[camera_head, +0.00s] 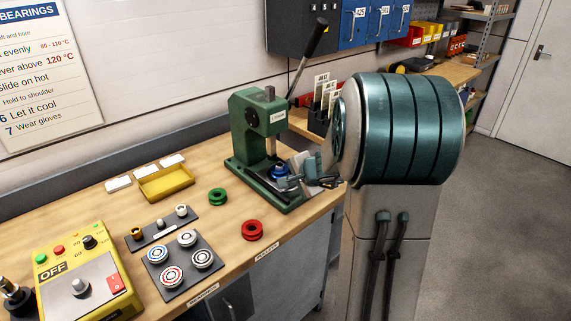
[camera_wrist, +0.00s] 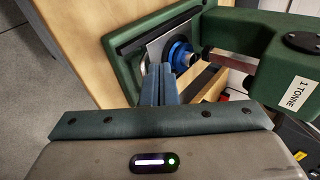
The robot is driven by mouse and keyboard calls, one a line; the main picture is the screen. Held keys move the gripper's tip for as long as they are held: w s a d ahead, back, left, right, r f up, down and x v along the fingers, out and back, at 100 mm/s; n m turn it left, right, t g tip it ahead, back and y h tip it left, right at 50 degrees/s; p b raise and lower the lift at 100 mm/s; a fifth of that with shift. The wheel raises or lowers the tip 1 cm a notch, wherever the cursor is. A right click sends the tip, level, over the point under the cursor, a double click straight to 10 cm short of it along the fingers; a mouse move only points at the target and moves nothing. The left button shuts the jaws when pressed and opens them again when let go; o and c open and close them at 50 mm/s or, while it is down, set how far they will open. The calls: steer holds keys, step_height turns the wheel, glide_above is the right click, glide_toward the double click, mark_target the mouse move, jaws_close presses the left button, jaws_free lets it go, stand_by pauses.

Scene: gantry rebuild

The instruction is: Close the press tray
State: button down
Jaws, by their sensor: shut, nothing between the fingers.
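The green press (camera_head: 248,125) stands at the right end of the workbench; it also shows in the wrist view (camera_wrist: 265,60), with a "1 TONNE" label. A light grey plate (camera_wrist: 156,46), which looks like the press tray, lies at its base. A blue round part (camera_wrist: 180,54) sits on the plate, below the ram; it also shows in the head view (camera_head: 280,172). My gripper (camera_wrist: 158,68) is shut and empty, its fingertips close to the plate's edge. I cannot tell whether they touch. In the head view my gripper (camera_head: 291,183) partly hides the tray.
The press lever (camera_head: 310,55) rises above the press. Green (camera_head: 217,196) and red (camera_head: 253,230) rings lie on the bench in front of it. A yellow tray (camera_head: 167,184), bearings on dark mats (camera_head: 180,284) and a yellow control box (camera_head: 82,272) are to the left.

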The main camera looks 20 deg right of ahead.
steer(key=shift+m+h, duration=0.4)
steer(key=shift+m, duration=0.4)
steer(key=w+f, duration=0.2)
steer(key=w+d+f, duration=0.1)
steer(key=w+f, duration=0.1)
steer(key=w, duration=0.1)
steer(key=w+d+f, duration=0.1)
steer(key=w+f, duration=0.1)
steer(key=w, duration=0.1)
steer(key=shift+w+d+f, duration=0.1)
steer(key=shift+d+f, duration=0.1)
steer(key=shift+f, duration=0.15)
